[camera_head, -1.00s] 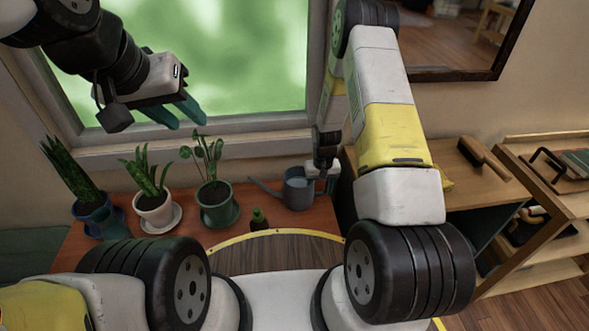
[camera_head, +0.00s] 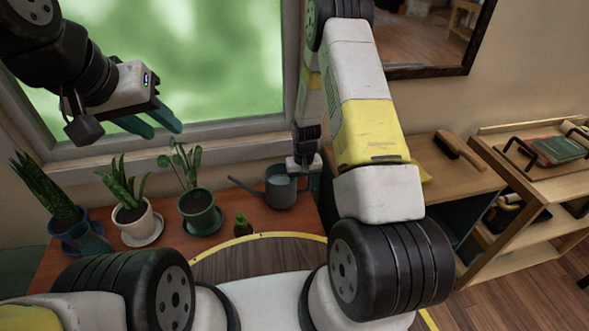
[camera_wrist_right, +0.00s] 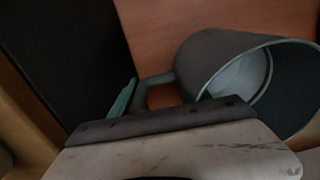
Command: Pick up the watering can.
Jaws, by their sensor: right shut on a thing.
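The grey watering can (camera_head: 283,188) is upright at the right end of the reddish-brown table, its spout pointing left. It also shows in the right wrist view (camera_wrist_right: 205,50), with its open top facing right. My right gripper (camera_head: 304,172) is at the can's right side and is shut on its handle. One teal finger shows beside the handle in the right wrist view (camera_wrist_right: 122,100); the grip itself is partly hidden. I cannot tell whether the can touches the table. My left gripper (camera_head: 158,125) is open and empty, raised in front of the window.
Potted plants stand left of the can: a white pot (camera_head: 137,224), a green pot (camera_head: 200,213) and a blue pot (camera_head: 85,238). A small cactus (camera_head: 242,226) is near the front edge. A wooden shelf (camera_head: 450,178) with a brush (camera_head: 460,150) is at the right.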

